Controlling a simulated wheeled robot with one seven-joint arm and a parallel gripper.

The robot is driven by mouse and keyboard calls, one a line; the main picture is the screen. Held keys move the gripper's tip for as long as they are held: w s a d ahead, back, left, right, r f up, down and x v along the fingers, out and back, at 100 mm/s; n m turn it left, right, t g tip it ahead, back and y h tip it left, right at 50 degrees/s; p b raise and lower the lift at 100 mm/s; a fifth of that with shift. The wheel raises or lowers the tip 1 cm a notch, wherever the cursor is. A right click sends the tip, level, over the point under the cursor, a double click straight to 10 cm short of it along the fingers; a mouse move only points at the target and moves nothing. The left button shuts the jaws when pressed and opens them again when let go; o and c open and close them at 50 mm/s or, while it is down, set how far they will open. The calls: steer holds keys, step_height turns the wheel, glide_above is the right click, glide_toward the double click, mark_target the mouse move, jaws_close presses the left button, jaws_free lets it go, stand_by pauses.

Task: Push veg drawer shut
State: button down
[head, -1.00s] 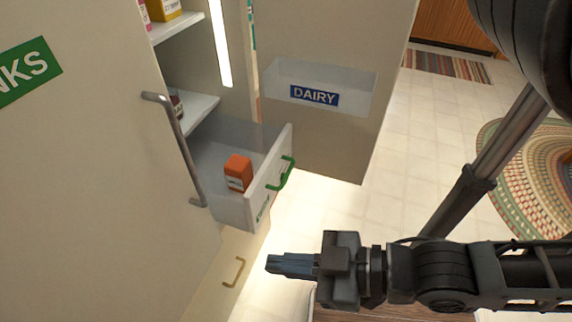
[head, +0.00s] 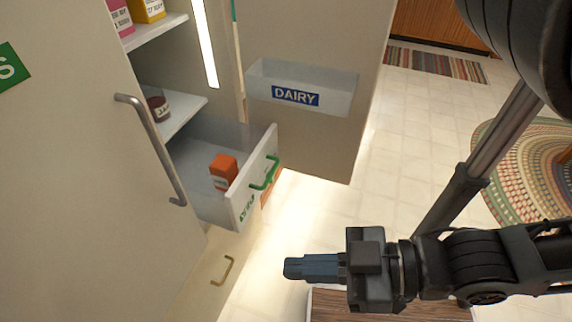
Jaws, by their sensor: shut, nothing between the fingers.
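The veg drawer (head: 238,208) is pulled out of the open fridge, with a green handle (head: 265,173) and partly readable green lettering on its white front. An orange box (head: 223,172) sits inside it. My gripper (head: 287,268) is shut and empty, its fingers pointing left. It appears in front of the drawer, lower and to the right in the picture, apart from it.
The open fridge door with a DAIRY bin (head: 300,90) stands behind the drawer. A closed door with a long grey handle (head: 150,148) is at left. A lower brass handle (head: 223,270) is near my gripper. A wooden surface (head: 390,305) lies below my arm.

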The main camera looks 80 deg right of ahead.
steer(key=w+d+f+m+g+h+b, duration=0.1)
steer(key=d+f+m+g+h+b, duration=0.15)
steer(key=d+f+m, duration=0.5)
steer(key=w+d+f+m+g+h+b, duration=0.1)
steer(key=d+f+m+b, duration=0.2)
steer(key=f, duration=0.7)
steer(key=m+t+b, duration=0.6)
steer(key=m+b, duration=0.7)
steer(key=m, duration=1.5)
glide_toward(268, 162)
steer(key=shift+h, duration=0.45)
steer(key=x, duration=0.7)
steer(key=shift+a+f, duration=0.1)
steer(key=shift+f, duration=0.05)
steer(key=x, duration=2.4)
steer(key=shift+a, duration=0.2)
steer(key=shift+w+r, duration=0.25)
steer(key=shift+w, duration=0.1)
